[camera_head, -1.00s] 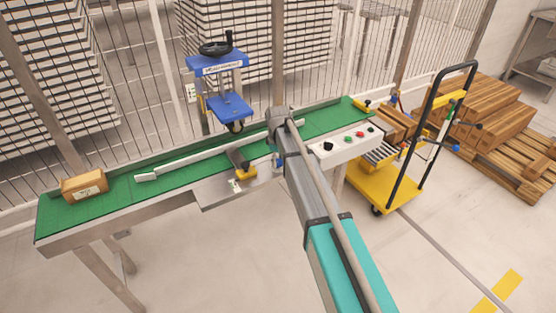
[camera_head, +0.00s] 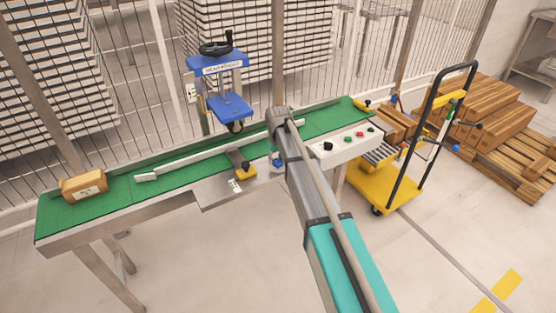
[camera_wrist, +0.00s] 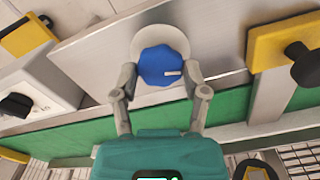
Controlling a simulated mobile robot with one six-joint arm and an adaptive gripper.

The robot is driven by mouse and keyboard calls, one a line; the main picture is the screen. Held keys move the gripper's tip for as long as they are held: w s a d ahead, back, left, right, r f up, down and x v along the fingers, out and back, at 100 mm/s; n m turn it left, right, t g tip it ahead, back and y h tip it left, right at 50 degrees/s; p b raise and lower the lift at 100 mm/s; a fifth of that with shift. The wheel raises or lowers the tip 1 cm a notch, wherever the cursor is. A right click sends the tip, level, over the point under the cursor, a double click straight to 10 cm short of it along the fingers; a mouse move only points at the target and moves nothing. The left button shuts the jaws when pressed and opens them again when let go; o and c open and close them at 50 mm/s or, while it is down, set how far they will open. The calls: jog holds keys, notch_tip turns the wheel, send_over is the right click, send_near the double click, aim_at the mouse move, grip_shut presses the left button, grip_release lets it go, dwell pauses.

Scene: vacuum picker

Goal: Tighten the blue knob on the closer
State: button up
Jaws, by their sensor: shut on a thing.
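The blue knob (camera_wrist: 162,66) sits on a round pale disc (camera_wrist: 150,42) on the metal side plate, with a small white mark on its face. My gripper (camera_wrist: 161,78) has one finger on each side of the knob and is shut on it. In the head view the knob (camera_head: 277,160) is a small blue patch beside my arm's end, partly hidden by it. A blue closing head (camera_head: 216,66) with a black handwheel stands over the green conveyor belt (camera_head: 120,185); I take this machine for the closer.
A white control box (camera_head: 343,147) with buttons is just right of my arm. A yellow clamp with a black knob (camera_head: 245,171) sits left of the blue knob. A brown carton (camera_head: 84,186) rests on the belt's left end. A yellow cart (camera_head: 385,190) stands at right.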

jog(key=m, duration=1.1)
jog(key=shift+m, duration=1.7)
jog(key=o, duration=1.1)
jog(key=shift+o, duration=0.2)
